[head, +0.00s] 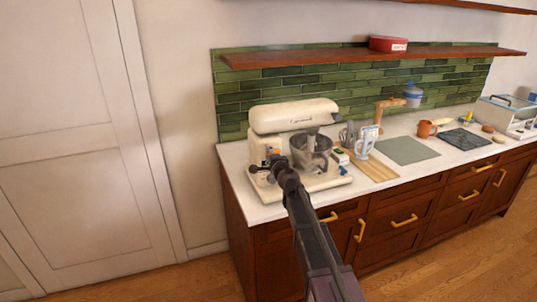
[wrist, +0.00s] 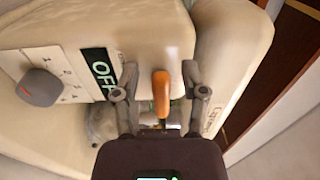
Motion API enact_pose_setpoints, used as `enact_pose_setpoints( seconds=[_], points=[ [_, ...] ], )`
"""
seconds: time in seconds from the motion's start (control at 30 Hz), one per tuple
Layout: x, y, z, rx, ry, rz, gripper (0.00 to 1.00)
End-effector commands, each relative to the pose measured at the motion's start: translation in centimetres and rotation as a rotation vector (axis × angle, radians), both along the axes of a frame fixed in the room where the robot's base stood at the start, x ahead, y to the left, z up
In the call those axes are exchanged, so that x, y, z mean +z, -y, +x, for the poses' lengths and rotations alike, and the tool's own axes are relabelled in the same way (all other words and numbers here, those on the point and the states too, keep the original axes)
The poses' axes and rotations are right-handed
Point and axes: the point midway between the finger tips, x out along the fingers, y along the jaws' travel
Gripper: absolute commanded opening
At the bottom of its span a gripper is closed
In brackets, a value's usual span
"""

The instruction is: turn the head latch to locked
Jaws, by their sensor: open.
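The cream stand mixer (head: 293,117) stands at the left end of the counter. In the wrist view its body (wrist: 150,25) fills much of the picture. The orange latch lever (wrist: 161,92) sticks out from the mixer's side. My gripper (wrist: 160,71) is open, with one finger on each side of the lever and a visible gap to both. In the head view my gripper (head: 268,166) is at the mixer's left front, where it hides part of the mixer's side. The latch's lock marking cannot be made out.
A grey speed knob (wrist: 40,87) and a dark OFF label (wrist: 101,70) lie left of the lever. The mixer's metal bowl (head: 311,152) is beside my arm.

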Motion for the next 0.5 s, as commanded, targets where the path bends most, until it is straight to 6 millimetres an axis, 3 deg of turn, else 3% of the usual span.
enact_pose_setpoints(
  seconds=[0.27,0.5],
  points=[
    [0.0,0.7,-1.6,-0.001,0.000,0.000,0.56],
    [0.0,2.0,-4.8,-0.001,0.000,0.000,0.56]
  ],
)
